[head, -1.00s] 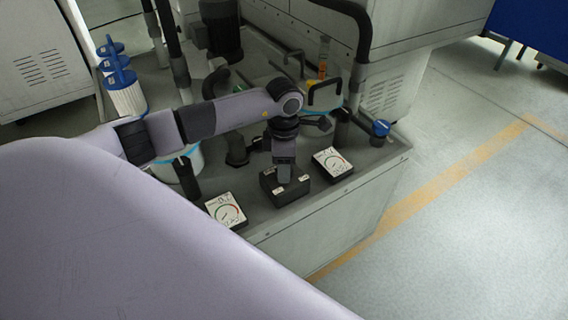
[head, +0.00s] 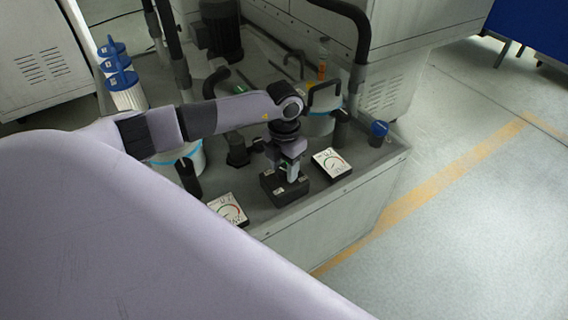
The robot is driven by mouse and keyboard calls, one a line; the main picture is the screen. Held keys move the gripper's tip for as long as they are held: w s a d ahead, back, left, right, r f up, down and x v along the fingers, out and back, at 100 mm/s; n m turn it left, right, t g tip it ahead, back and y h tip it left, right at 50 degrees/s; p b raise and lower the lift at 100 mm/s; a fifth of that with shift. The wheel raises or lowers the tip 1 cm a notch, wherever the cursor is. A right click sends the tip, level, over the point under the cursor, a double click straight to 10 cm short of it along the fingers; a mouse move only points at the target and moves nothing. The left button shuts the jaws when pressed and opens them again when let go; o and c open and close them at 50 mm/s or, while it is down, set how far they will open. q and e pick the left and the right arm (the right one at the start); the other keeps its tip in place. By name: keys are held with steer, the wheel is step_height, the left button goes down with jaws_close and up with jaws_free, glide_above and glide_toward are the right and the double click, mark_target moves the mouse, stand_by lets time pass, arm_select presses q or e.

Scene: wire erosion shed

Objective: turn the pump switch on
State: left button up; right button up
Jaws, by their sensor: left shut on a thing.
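The pump switch is a dark square box (head: 271,191) with small pale labels on its top, on the grey tank unit's front ledge between two dial gauges. My left gripper (head: 291,176) points down over the middle of the box in the head view, shut on the switch knob. The fingers hide the knob, so I cannot read its position. A small green patch shows at the fingers. My right gripper is not in view.
Dial gauges stand left (head: 229,209) and right (head: 332,163) of the box. A blue-capped item (head: 379,132) stands at the right corner. Blue-topped white filters (head: 124,88), black hoses and a lidded canister (head: 318,122) stand behind. The floor at right is clear.

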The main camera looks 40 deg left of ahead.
mark_target(284, 170)
arm_select(q)
steer(key=shift+n, duration=0.5)
steer(key=o, duration=1.1)
steer(key=shift+c, duration=0.2)
steer(key=shift+r, duration=3.65)
